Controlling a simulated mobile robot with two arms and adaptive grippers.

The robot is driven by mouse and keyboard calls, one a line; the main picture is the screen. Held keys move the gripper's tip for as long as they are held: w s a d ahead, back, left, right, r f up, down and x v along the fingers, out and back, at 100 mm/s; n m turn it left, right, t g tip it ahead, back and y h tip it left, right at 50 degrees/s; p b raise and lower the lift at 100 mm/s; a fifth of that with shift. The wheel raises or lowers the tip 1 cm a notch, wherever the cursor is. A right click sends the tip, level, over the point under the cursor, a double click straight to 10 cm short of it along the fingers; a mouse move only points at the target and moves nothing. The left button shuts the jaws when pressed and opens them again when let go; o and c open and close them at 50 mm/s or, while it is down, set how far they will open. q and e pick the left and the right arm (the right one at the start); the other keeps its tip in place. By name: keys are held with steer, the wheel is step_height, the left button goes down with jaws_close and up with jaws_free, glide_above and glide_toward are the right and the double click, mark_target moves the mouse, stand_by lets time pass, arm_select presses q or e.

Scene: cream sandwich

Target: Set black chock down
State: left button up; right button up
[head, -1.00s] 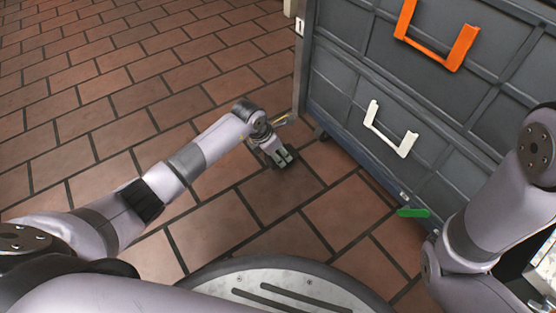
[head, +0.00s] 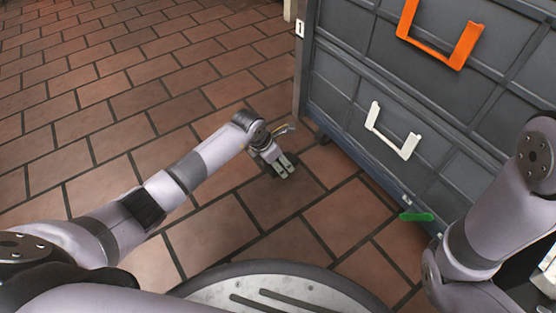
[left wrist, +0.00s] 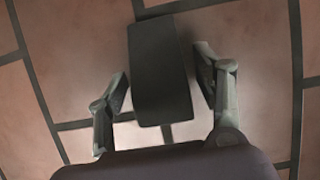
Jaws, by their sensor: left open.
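The black chock (left wrist: 158,70) is a dark, long block. In the left wrist view it lies between the two fingers of my left gripper, over the tiled floor. My left gripper (head: 286,170) points down low over the floor, left of the grey cabinet. Its fingers are open, with a gap showing on each side of the chock. In the head view the chock is mostly hidden by the gripper. My right arm shows at the right edge, but its gripper is out of view.
The large grey cabinet (head: 345,85) stands close on the right of my left gripper, with an orange handle (head: 440,50) and a white handle (head: 390,147). A green piece (head: 416,217) is at its lower edge. The brown tiled floor (head: 90,110) at left is clear.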

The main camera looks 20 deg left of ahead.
arm_select(q)
steer(key=p+v, duration=0.8)
steer(key=v, duration=0.4)
steer(key=shift+p, duration=0.35)
steer(key=shift+r, duration=0.1)
